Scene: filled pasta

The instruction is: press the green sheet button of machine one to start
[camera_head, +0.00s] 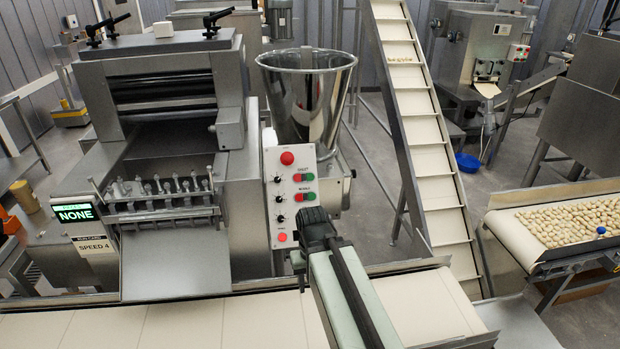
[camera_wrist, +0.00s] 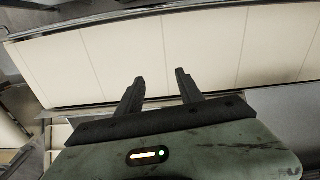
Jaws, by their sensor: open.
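The machine (camera_head: 170,120) with rollers and a row of nozzles stands at the left. Its white control panel (camera_head: 281,217) faces me and carries a large red button (camera_head: 287,158), two small green and red button pairs and several black knobs. The upper pair (camera_head: 303,177) has a label above it that is too small to read surely. My gripper (camera_head: 316,222) is in front of the panel's lower right edge, below the button pairs and apart from them. In the wrist view my gripper (camera_wrist: 160,76) is open and empty, with the pale belt beyond its fingers.
A pale conveyor belt (camera_head: 190,325) runs across the front. A green display (camera_head: 75,213) reads NONE, above a card (camera_head: 93,247) reading SPEED 4. A steel hopper (camera_head: 306,95) stands behind the panel. An inclined conveyor (camera_head: 420,130) rises to its right. A pasta-covered belt (camera_head: 505,228) is at right.

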